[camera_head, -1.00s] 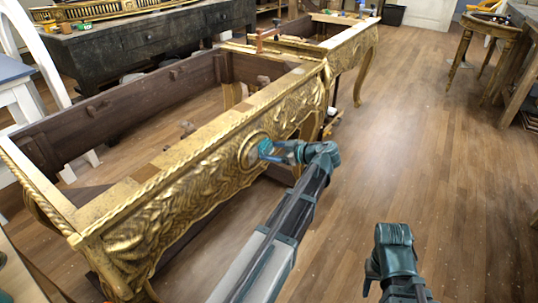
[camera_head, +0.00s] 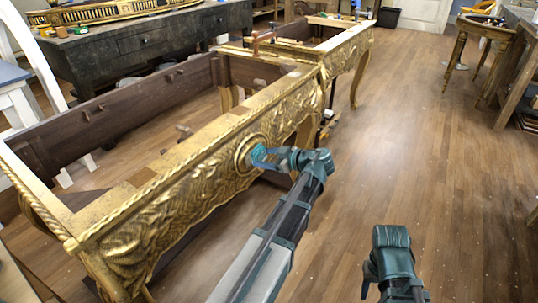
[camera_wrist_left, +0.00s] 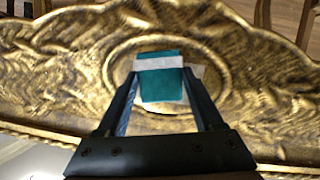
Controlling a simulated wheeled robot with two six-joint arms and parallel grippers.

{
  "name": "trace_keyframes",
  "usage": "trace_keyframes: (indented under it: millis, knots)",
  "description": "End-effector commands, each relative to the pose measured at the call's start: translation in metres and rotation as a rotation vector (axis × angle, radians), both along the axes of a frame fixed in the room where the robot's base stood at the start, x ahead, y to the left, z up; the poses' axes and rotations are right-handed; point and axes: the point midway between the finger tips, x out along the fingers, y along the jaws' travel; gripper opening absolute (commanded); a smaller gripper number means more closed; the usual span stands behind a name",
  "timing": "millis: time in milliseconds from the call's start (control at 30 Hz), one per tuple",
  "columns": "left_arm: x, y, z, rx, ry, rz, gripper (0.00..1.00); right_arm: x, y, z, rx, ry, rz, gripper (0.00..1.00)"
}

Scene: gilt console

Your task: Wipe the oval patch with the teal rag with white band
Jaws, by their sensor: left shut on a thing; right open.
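The teal rag with white band (camera_wrist_left: 160,88) is between the fingers of my left gripper (camera_wrist_left: 162,100), which is shut on it. Its white band runs across the upper part. The rag lies over the middle of the oval patch (camera_wrist_left: 122,72), which has a raised gold rim on the carved front of the console. Much of the patch is hidden by the rag. In the head view, my left gripper (camera_head: 272,157) reaches the oval patch from the right, with the rag (camera_head: 257,154) at it. Whether it presses firmly I cannot tell. My right gripper (camera_head: 369,278) is low at the right, empty and away from the console.
The gilt console (camera_head: 128,205) is an open frame with carved gold sides. A dark cabinet (camera_head: 140,45) stands behind it. A small round table (camera_head: 487,28) and a workbench (camera_head: 520,60) are at the far right. The wooden floor (camera_head: 430,150) between is clear.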

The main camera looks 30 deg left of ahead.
Motion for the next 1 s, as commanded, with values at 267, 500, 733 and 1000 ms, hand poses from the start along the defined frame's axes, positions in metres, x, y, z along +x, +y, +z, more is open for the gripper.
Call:
trace_keyframes:
  millis: [267,500,733,1000]
  knots:
    - [-0.010,0.003,0.000,0.002,0.001,0.006,0.24,0.000,0.000,0.000,0.000,0.000,0.000,0.50]
    - [-0.023,0.004,0.001,0.002,0.002,0.008,0.24,0.000,0.000,0.000,0.000,0.000,0.000,0.50]
    - [-0.043,0.005,0.001,0.003,0.001,0.008,0.24,0.000,0.000,0.000,0.000,0.000,0.000,0.50]
    - [-0.054,0.005,0.001,0.003,0.001,0.008,0.24,0.000,0.000,0.000,0.000,0.000,0.000,0.50]
